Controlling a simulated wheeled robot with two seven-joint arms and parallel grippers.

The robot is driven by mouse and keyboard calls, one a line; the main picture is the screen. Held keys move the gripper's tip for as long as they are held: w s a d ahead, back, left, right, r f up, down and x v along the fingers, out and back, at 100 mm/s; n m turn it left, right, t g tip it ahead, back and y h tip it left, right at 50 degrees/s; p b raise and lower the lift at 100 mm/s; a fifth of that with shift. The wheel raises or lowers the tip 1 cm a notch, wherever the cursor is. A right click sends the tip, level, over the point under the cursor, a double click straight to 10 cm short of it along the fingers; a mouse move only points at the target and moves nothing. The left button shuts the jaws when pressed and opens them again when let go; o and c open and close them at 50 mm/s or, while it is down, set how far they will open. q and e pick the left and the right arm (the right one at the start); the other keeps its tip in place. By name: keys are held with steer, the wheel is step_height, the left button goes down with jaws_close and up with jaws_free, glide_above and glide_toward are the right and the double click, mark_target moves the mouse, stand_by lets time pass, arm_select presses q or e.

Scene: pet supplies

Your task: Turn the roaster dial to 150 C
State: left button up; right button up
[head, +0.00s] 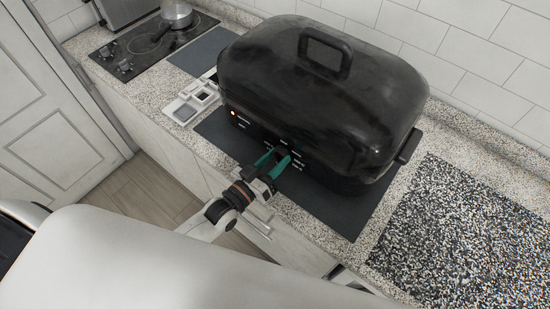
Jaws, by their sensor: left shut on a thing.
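The black roaster (320,95) with its domed lid and top handle stands on a dark mat on the counter. An orange light glows at the left of its front panel, and small white markings surround the dial area. My left gripper (274,163), with green fingers, is at the front panel, shut on the dial. The fingers hide the dial, so its pointer and setting cannot be read. My right gripper is not in view.
A white tray (192,101) with small compartments sits left of the roaster. A cooktop (125,50) with a pot (177,14) is farther left. A speckled black-and-white mat (465,235) lies to the right. A tiled wall stands behind.

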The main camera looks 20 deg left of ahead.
arm_select(q)
steer(key=shift+m, duration=0.3)
steer(key=o, duration=1)
steer(key=shift+s+a+f, duration=0.15)
steer(key=shift+s, duration=0.25)
steer(key=b+v, duration=0.3)
steer(key=v, duration=0.8)
steer(key=shift+a, duration=0.1)
